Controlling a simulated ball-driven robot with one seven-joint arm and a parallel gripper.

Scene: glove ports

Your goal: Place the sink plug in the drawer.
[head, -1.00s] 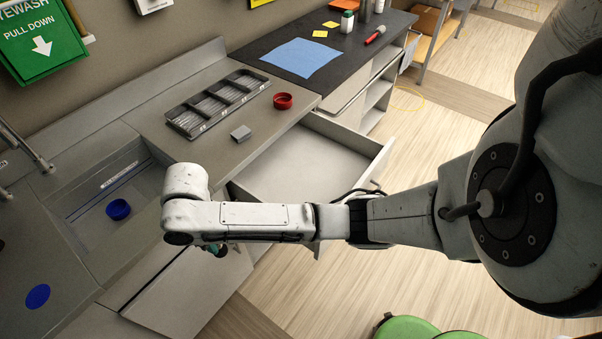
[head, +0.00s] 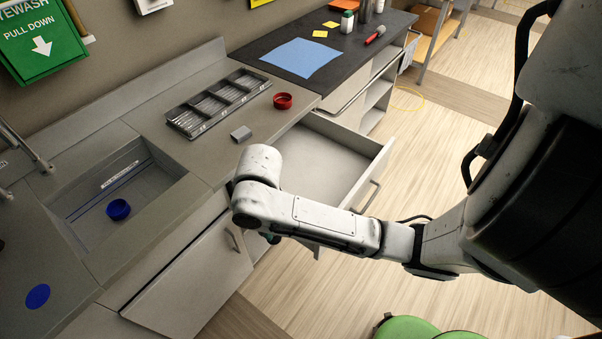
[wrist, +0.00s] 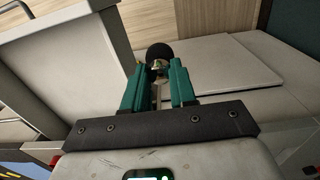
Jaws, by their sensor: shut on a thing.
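My gripper (wrist: 158,78) has teal fingers closed on a dark round thing with a small metallic part, which looks like the sink plug (wrist: 158,52). It sticks out beyond the fingertips in the wrist view. In the head view my arm hides most of the gripper, and only a teal bit shows below the wrist; the plug is hidden there. The drawer (head: 372,172) is pulled open under the counter and looks empty where its inside shows. My wrist is in front of its near left part, and the gripper hangs outside it, on the near side.
A sink basin at left holds a blue cup-like thing (head: 118,209). A blue disc (head: 38,296) lies on the counter. A grey divided tray (head: 220,102), a grey block (head: 241,133) and a red ring-shaped thing (head: 283,101) stand above the drawer. Green seat (head: 405,328) at the bottom.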

